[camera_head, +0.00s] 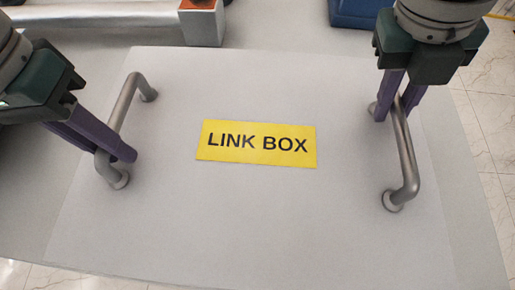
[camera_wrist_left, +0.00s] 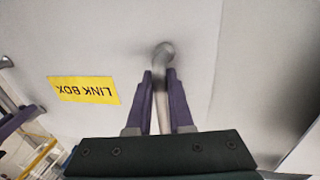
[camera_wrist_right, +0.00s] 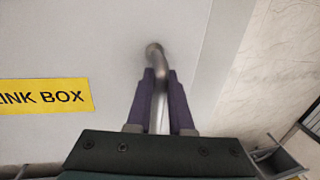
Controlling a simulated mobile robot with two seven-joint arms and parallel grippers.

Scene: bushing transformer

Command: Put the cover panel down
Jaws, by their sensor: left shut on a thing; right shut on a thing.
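The cover panel (camera_head: 250,220) is a large flat light-grey plate with a yellow "LINK BOX" label (camera_head: 256,144) in its middle. It has a bent metal bar handle on each side, the left handle (camera_head: 126,103) and the right handle (camera_head: 406,150). My left gripper (camera_head: 117,155) is shut on the left handle; the left wrist view shows the bar between its purple fingers (camera_wrist_left: 161,95). My right gripper (camera_head: 394,108) is shut on the right handle, also seen between the fingers in the right wrist view (camera_wrist_right: 160,95). What lies directly under the panel is hidden.
A grey surface shows behind and left of the panel, with a metallic block with an orange top (camera_head: 200,20) at the back. A blue object (camera_head: 355,12) stands at the back right. Tiled floor (camera_head: 485,130) shows on the right and at the bottom left.

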